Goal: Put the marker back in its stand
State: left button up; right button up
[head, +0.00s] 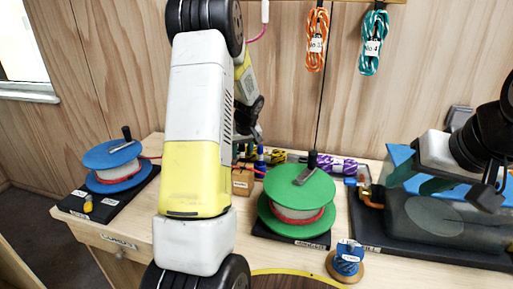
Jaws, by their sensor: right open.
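A small upright blue item, possibly the marker (260,156), shows behind the green reel, beside a small labelled wooden block (243,183) that may be its stand. My arm partly covers this spot, so I cannot tell whether the blue item is in the block or beside it. My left gripper (252,132) is just above the blue item, small and partly hidden by its own arm; its jaw state is unclear. My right gripper (463,188) is open at the right, in front of the blue-and-grey case.
A green reel (300,187) stands at the middle and a blue reel (115,160) at the left. A blue-and-grey case (430,218) fills the right. A blue thread spool (347,260) stands at the front. Orange (316,40) and teal (373,42) ropes hang on the wall.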

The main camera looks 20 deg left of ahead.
pick_arm(q)
jog(key=v, duration=1.2)
jog(key=s+d+r+m+t+h, duration=0.1)
jog(key=s+d+r+m, duration=0.1)
jog(key=s, duration=0.7)
jog(key=s+d+r+m+h, duration=0.2)
jog(key=s+d+r+m, duration=0.1)
jog(key=s+d, duration=0.4)
jog(key=s+d+r+m+t+h, duration=0.1)
jog(key=s+d+r+m, duration=0.2)
jog(key=s, duration=0.9)
jog(key=shift+s+d+r+t+h, duration=0.2)
jog(key=shift+d+r+t+h, duration=0.15)
jog(key=shift+d+r, duration=0.65)
jog(key=shift+d+f, duration=0.2)
jog(key=shift+f, duration=0.05)
